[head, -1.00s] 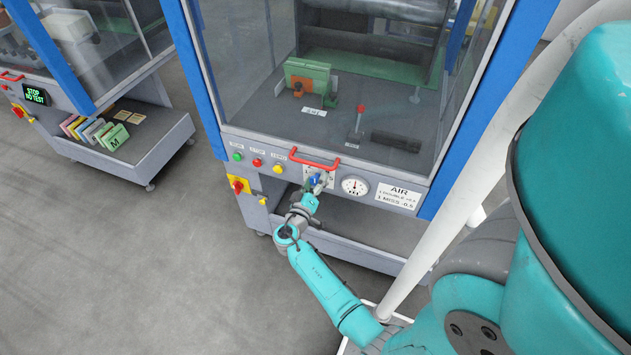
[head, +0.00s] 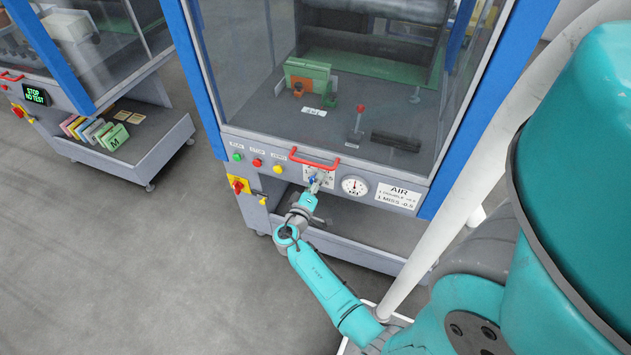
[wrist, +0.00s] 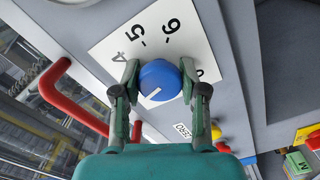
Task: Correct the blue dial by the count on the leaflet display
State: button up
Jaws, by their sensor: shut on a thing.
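The blue dial (wrist: 158,80) sits on a white scale plate (wrist: 112,40) on the machine's front panel. Its short white pointer line shows toward the lower left in the wrist view. The plate's figures 4, 5 and 6 show; others are hidden by my fingers. My gripper (wrist: 160,90) is shut on the blue dial, one finger on each side. In the head view my gripper (head: 316,184) mostly covers the dial. The far display (head: 35,94) reads "STOP NO TEST" in green. A white AIR card (head: 397,198) mentions double and miss corrections.
A red handle (head: 315,160) sticks out just above the dial and shows beside my gripper in the wrist view. A round gauge (head: 355,186) is right of the dial. Green, red and yellow buttons (head: 257,163) are to its left. Open floor (head: 120,260) lies at left.

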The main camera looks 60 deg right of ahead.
jog(key=n, duration=0.5)
jog(key=shift+n, duration=0.3)
dwell(0.4)
jog(key=o, duration=1.2)
jog(key=shift+c, duration=0.2)
jog(key=shift+a, duration=0.15)
jog(key=a, duration=1.1)
jog(key=shift+s+a, duration=0.4)
jog(key=shift+s, duration=0.05)
